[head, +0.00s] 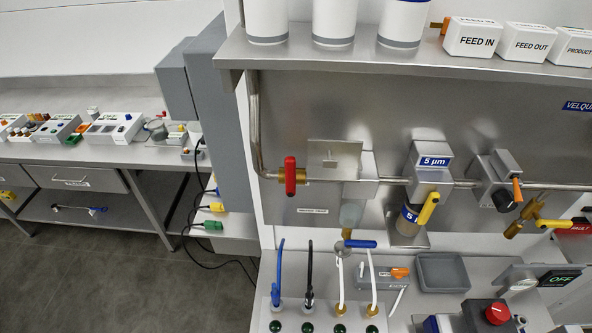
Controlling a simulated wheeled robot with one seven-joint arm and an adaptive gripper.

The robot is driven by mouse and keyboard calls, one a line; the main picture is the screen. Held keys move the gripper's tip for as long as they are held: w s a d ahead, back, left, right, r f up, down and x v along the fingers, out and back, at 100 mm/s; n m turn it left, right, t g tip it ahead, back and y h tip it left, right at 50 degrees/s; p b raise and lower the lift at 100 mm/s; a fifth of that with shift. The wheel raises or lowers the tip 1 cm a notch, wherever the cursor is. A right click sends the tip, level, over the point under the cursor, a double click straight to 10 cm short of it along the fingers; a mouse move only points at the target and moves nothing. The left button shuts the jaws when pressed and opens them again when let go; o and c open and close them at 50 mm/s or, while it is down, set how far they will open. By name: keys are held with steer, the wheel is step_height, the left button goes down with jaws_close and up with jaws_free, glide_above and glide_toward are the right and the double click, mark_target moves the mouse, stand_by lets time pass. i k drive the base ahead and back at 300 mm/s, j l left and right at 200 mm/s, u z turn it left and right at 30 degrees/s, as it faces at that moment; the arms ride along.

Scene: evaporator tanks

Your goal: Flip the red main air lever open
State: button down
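The red lever (290,176) sits on a brass valve fitting on the left part of the metal pipe (260,130). The lever stands upright, crosswise to the horizontal pipe run. A small white label (312,211) is on the panel below it, too small to read surely. My gripper is not in this view, and nothing is touching the lever.
A yellow lever (428,208) and an orange-handled regulator (506,182) sit further right. A shelf (400,60) with white boxes juts out above. A blue lever (360,244) and colored hoses stand below. Grey cabinets (210,110) flank the left; floor (90,270) is open.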

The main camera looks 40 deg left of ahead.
mark_target(290, 162)
steer(key=u, duration=1.9)
